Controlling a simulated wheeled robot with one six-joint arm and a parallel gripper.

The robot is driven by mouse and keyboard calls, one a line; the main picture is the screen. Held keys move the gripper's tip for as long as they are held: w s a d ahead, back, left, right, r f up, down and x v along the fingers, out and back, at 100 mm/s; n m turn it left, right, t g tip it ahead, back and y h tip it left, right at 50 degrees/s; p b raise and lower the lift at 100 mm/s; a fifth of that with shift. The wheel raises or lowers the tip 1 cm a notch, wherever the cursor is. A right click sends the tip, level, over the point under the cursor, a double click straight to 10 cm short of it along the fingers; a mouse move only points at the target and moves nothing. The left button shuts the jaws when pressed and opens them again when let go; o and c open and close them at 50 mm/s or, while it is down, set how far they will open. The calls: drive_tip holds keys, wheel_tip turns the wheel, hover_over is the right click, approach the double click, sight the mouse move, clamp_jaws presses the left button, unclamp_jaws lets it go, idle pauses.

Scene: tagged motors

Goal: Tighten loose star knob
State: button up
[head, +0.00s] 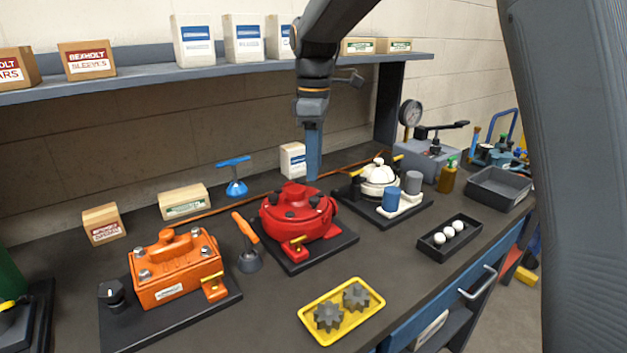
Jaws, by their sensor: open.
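A round red motor housing (283,224) sits on a dark base plate in the middle of the bench. I cannot tell from here which knob is loose. My gripper (313,176) is open and empty, pointing down just above the back right of the red housing. Its fingers overlap in this view, so the gap between them is hidden, and I cannot tell whether they touch the housing.
An orange motor (172,274) stands left, a white-domed motor (380,178) right. A yellow tray (366,311) holds grey gears; a black tray (433,250) holds white balls. An orange-handled tool (247,245) and blue T-handle (235,178) stand nearby. A shelf (200,72) runs behind.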

sight(314, 198)
drive_tip(key=shift+w+f, duration=0.2)
wheel_tip(314, 198, down, 7)
drive_tip(key=shift+f+p, duration=0.15)
drive_tip(key=shift+p, duration=0.8)
clamp_jaws()
